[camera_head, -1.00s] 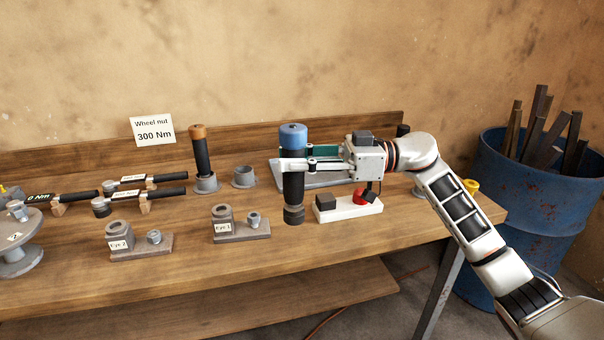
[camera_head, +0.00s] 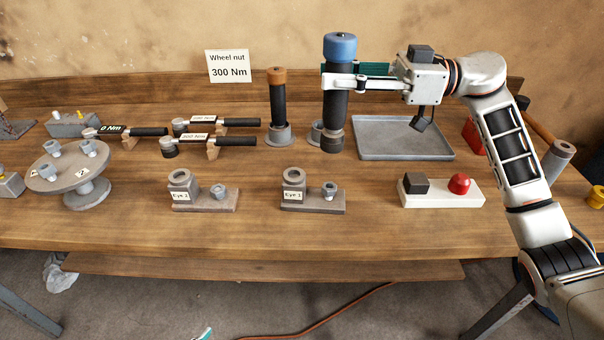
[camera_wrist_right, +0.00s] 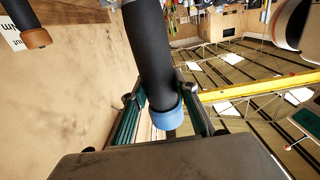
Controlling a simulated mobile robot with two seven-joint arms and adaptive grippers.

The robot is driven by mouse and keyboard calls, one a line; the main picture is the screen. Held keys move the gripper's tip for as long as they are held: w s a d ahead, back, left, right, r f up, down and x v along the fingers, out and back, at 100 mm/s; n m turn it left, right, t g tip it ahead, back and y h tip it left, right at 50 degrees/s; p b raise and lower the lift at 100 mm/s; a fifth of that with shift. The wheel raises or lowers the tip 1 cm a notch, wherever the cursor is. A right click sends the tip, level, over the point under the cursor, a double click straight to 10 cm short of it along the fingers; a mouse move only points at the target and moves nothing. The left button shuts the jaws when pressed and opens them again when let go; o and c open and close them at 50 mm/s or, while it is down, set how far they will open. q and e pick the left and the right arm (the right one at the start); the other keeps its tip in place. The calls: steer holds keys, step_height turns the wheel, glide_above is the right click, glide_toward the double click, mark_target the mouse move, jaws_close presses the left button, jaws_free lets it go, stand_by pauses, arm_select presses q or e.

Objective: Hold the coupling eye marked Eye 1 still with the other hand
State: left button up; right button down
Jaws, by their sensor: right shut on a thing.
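The coupling eye marked Eye 1 (camera_head: 293,178) is a grey ring on a block, with a bolt and nut (camera_head: 328,190) beside it on the same base. It stands on the bench with no gripper touching it. My right gripper (camera_head: 335,84) is shut on a blue-capped black tool (camera_head: 335,110), held upright behind Eye 1. The wrist view shows the tool (camera_wrist_right: 150,50) between the fingers (camera_wrist_right: 160,108). The tool's lower end overlaps a grey round holder (camera_head: 316,132); I cannot tell whether they touch. A teal and white tip, probably my left gripper (camera_head: 203,334), barely shows at the bottom edge.
Eye 2 (camera_head: 180,182) stands left of Eye 1. An orange-capped tool (camera_head: 277,100) stands in its holder. Torque wrenches (camera_head: 225,140) rest on stands. A grey tray (camera_head: 405,150) and a white box with a red button (camera_head: 442,195) are at right. The bench front is clear.

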arm_select(q)
steer(key=w+d+r+m+t+h, duration=0.1)
steer(key=w+d+r+t+h, duration=0.2)
steer(key=d+r, duration=0.7)
steer(key=w+d+r+m+t+h, duration=0.1)
steer(key=w+d+r+t+h, duration=0.4)
steer(key=r, duration=0.9)
steer(key=n+t+y, duration=0.2)
steer(key=n+y, duration=0.2)
steer(key=y, duration=0.3)
glide_toward(293, 192)
steer(key=s+r, duration=0.4)
steer(key=w+g, duration=0.1)
steer(key=w, duration=0.3)
steer(key=w+d+f+n+y, duration=0.1)
steer(key=w, duration=0.4)
steer(key=w+g+y, duration=0.1)
steer(key=w, duration=0.3)
steer(key=shift+w+d+f+n+g, duration=0.25)
steer(key=shift+w+d+n+g, duration=0.05)
steer(key=shift+w+d, duration=0.1)
